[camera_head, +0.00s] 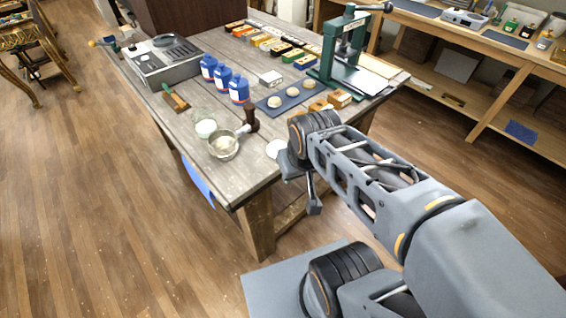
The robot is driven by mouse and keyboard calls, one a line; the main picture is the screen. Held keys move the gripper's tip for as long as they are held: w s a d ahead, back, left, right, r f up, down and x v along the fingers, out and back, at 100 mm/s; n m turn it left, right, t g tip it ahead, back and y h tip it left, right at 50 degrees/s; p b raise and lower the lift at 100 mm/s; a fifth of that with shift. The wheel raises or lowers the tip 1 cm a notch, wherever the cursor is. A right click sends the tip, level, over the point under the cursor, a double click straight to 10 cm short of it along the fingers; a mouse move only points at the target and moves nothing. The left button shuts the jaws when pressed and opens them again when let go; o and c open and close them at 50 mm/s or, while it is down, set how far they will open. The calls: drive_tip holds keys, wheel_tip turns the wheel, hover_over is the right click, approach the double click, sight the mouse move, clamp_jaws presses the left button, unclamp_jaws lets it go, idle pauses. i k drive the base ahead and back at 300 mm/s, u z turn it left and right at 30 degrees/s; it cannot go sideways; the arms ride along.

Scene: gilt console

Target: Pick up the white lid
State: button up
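A flat white disc that looks like the white lid (275,148) lies near the table's front right edge, its right side close to or partly behind my wrist. My gripper (312,196) hangs just to the right of it, by the table's edge. One finger shows pointing down; the rest is hidden by the wrist or too small to make out. I cannot tell whether it is open or shut. I see nothing held in it.
On the wooden table (180,155) stand a small pan (223,147), a glass jar with white contents (205,128), blue bottles (239,90), a blue mat (265,107) with pale round pieces, wooden blocks (339,98) and a green press (326,62). Open floor lies left.

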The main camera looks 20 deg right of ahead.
sight(272, 149)
drive_tip(key=k, duration=0.5)
drive_tip(key=u, duration=1.65)
drive_tip(key=i, duration=1.1)
drive_tip(key=z, duration=2.35)
